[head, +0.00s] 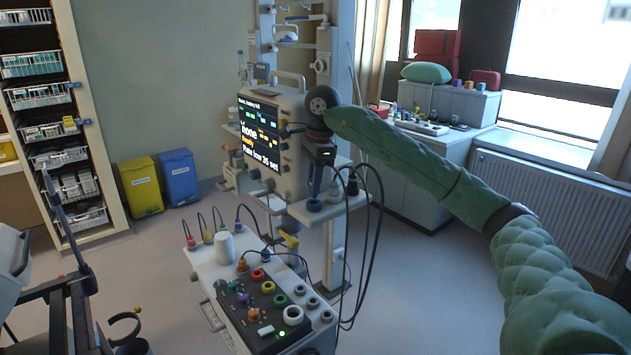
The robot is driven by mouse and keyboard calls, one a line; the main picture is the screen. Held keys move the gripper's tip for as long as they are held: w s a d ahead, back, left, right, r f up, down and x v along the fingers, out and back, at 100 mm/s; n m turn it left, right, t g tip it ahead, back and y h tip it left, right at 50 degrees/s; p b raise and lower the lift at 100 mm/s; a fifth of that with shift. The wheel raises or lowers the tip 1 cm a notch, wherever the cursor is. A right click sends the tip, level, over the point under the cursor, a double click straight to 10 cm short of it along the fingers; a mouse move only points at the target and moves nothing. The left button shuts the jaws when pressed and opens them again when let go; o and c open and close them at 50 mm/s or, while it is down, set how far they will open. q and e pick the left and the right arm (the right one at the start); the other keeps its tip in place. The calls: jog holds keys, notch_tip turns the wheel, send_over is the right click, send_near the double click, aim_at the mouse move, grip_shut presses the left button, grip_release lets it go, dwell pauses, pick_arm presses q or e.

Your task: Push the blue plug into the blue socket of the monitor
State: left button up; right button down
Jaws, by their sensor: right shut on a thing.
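My right gripper (314,186) points down beside the right side of the monitor (262,140), just above a small pale shelf (340,207). It is shut on what appears to be the blue plug, mostly hidden by the fingers. A dark blue round piece (314,205) shows directly under the fingertips; I cannot tell whether it is the plug or the socket. The monitor's lit screen faces left. My left gripper is not in view.
Black plugs (352,186) with looping cables stand on the shelf beside my gripper. In front is a trolley (222,277) with coloured sockets and several cabled plugs. Yellow (141,187) and blue (179,178) bins stand behind.

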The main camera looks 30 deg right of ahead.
jog(key=shift+w+r, duration=0.1)
jog(key=shift+r, duration=0.1)
dwell(0.7)
jog(key=shift+r, duration=0.75)
jog(key=shift+a+r, duration=0.1)
dwell(2.0)
jog(key=shift+w+r, duration=0.1)
jog(key=shift+r, duration=0.65)
jog(key=shift+b, duration=0.4)
dwell(1.3)
jog(key=shift+r, duration=0.25)
jog(key=shift+r+p, duration=0.35)
jog(key=shift+r, duration=0.25)
